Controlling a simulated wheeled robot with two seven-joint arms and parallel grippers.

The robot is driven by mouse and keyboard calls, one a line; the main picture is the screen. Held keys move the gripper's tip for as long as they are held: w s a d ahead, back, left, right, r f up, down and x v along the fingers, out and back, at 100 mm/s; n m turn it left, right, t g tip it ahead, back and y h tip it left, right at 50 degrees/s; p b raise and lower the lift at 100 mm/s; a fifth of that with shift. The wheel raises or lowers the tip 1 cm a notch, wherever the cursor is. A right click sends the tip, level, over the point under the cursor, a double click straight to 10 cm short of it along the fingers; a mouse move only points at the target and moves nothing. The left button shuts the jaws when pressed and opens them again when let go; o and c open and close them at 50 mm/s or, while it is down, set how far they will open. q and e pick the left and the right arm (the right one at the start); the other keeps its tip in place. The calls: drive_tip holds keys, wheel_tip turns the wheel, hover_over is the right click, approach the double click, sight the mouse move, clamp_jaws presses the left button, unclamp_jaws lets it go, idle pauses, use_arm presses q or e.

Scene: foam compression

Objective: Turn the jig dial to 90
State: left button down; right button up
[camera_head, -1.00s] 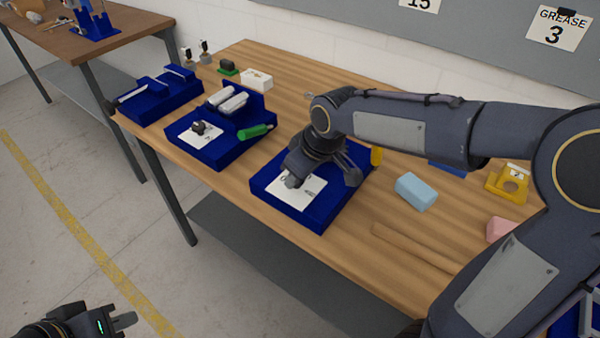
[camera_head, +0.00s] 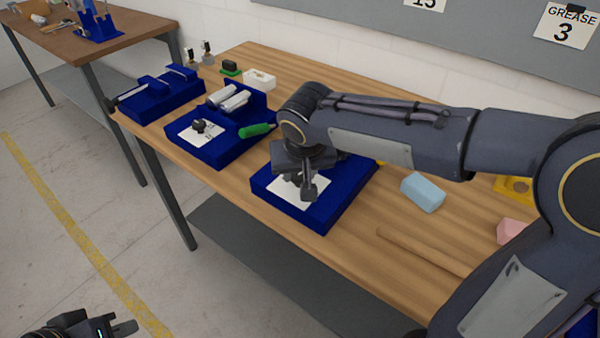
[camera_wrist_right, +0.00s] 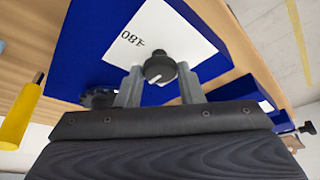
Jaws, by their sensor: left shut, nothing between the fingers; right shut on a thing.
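The jig is a dark blue block (camera_head: 336,206) on the wooden table, with a white dial card on its top. In the right wrist view the card (camera_wrist_right: 165,30) shows the printed number 180. A black dial knob (camera_wrist_right: 159,69) with a white pointer line stands on the card. My right gripper (camera_head: 300,190) is over the jig, and in the right wrist view its two fingers (camera_wrist_right: 160,86) are shut on the knob from both sides. In the head view the knob is hidden by the gripper. My left gripper (camera_head: 122,328) is shut and empty at the bottom left, away from the table.
A second blue jig (camera_head: 225,151) with a knob and green handle (camera_head: 256,130) stands to the left, and another blue fixture (camera_head: 160,97) beyond it. A light blue foam block (camera_head: 423,192) and a pink block (camera_head: 511,231) lie to the right. A yellow handle (camera_wrist_right: 22,115) is beside the jig.

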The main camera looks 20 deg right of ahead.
idle(0.5)
drive_tip(key=o, duration=1)
drive_tip(key=shift+c, duration=0.2)
drive_tip(key=v, duration=0.8)
